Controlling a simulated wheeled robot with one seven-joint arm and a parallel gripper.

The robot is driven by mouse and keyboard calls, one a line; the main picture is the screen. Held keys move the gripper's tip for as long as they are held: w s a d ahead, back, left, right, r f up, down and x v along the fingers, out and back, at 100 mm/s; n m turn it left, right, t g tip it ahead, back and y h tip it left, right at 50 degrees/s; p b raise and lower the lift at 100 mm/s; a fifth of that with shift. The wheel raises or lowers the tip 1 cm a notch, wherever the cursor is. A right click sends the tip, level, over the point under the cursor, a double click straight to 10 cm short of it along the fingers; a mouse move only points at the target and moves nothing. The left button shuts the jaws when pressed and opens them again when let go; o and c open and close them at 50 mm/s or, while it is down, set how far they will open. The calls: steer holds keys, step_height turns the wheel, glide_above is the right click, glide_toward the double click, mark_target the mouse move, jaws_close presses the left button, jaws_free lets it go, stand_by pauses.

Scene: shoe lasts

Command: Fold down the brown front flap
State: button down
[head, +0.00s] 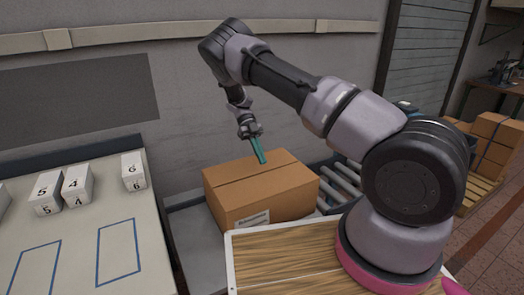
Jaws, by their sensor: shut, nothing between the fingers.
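A brown cardboard box (232,214) stands left of my arm, with a white label on its front side. Its top looks flat, with a seam running across it. The brown front flap (268,184) appears to lie level on the near half of the top. My gripper (262,161), with teal fingers, is shut and empty. It points down at the top near the seam; I cannot tell whether the tips touch it. The inside of the box is hidden.
A roller conveyor (343,181) lies right of the box. A pale table (70,232) at left holds several numbered white blocks (76,184) and blue outlines. A striped wooden board (285,262) is in front. More cartons (494,133) stand far right.

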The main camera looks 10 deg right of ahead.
steer(key=shift+w+a+f, duration=0.1)
steer(key=shift+w+f, duration=0.15)
steer(key=shift+f, duration=0.3)
steer(key=shift+w+a+f, duration=0.1)
steer(key=shift+w+f, duration=0.15)
steer(key=shift+f, duration=0.35)
steer(key=shift+w+a+f, duration=0.1)
steer(key=shift+w+f, duration=0.15)
steer(key=shift+f, duration=0.3)
